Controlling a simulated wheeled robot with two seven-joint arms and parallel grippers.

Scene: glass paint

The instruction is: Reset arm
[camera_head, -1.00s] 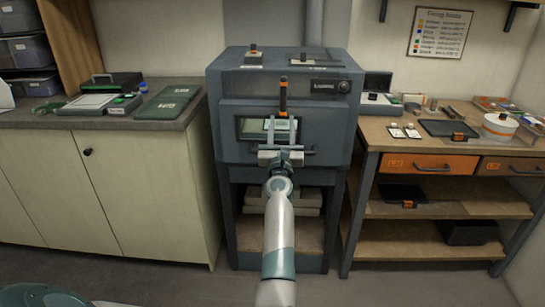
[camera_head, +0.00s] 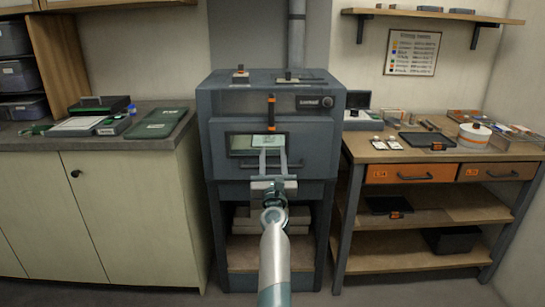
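My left gripper (camera_head: 273,152) shows in the head view in front of the grey kiln (camera_head: 225,105). Its two pale fingers point toward the kiln's door and stand apart, with nothing seen between them. The fingers overlap the door's small window (camera_head: 242,142) and the bar handle (camera_head: 232,164) in the picture; I cannot tell whether they touch. An orange-and-black upright handle (camera_head: 271,112) is on the kiln front above the window. The door looks closed. My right gripper is not in view.
A counter (camera_head: 30,141) at the left holds a green mat (camera_head: 158,124) and a tray-like device (camera_head: 85,125). At the right, a wooden workbench (camera_head: 375,154) carries a dark tray (camera_head: 427,140) and a white round pot (camera_head: 474,135). Floor shows between kiln and workbench.

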